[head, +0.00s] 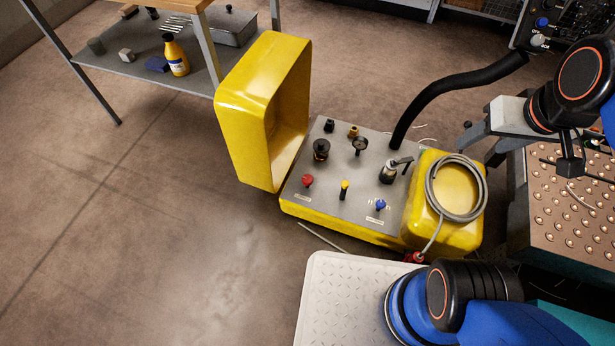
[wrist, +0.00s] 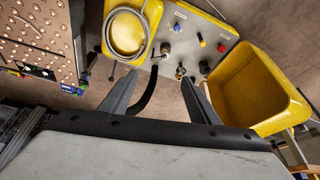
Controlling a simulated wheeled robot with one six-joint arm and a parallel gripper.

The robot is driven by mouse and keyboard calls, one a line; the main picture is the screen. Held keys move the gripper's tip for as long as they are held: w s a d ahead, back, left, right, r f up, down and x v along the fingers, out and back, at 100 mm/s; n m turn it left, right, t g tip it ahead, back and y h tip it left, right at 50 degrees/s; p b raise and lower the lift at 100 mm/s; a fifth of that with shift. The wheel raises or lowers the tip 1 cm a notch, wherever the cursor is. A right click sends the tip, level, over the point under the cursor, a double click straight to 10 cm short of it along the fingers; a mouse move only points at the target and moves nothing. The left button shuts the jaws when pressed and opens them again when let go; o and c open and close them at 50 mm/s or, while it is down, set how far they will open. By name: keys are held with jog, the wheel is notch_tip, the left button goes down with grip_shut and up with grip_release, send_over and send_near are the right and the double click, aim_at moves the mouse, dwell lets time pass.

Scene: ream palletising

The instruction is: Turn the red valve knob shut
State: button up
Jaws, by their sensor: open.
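The red valve knob (head: 307,180) stands at the front left of a grey panel (head: 330,205) on a yellow case in the head view. In the wrist view the red knob (wrist: 221,47) is at the upper right, beyond and to the right of the fingers. My gripper (wrist: 158,80) is open with nothing between its fingers. In the head view it is at the right, apart from the knob, above the coiled-cable end of the case. The knob is unobstructed in both views.
A yellow knob (head: 345,186) and a blue knob (head: 380,204) stand near the red one. The raised yellow lid (head: 230,110) borders the panel at left. A black hose (head: 440,92) rises from the panel. A studded table (head: 570,215) stands right.

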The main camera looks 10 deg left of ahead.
jog(key=w+a+f+n+g, duration=0.2)
jog(key=w+a+f, duration=0.2)
jog(key=w+a, duration=0.55)
jog(key=n+g, duration=0.2)
jog(key=n, duration=0.2)
send_over(308, 178)
notch_tip(308, 178, down, 33)
notch_tip(308, 178, down, 17)
jog(key=shift+s+r, duration=0.1)
jog(key=shift+r, duration=0.05)
jog(key=c, duration=1.1)
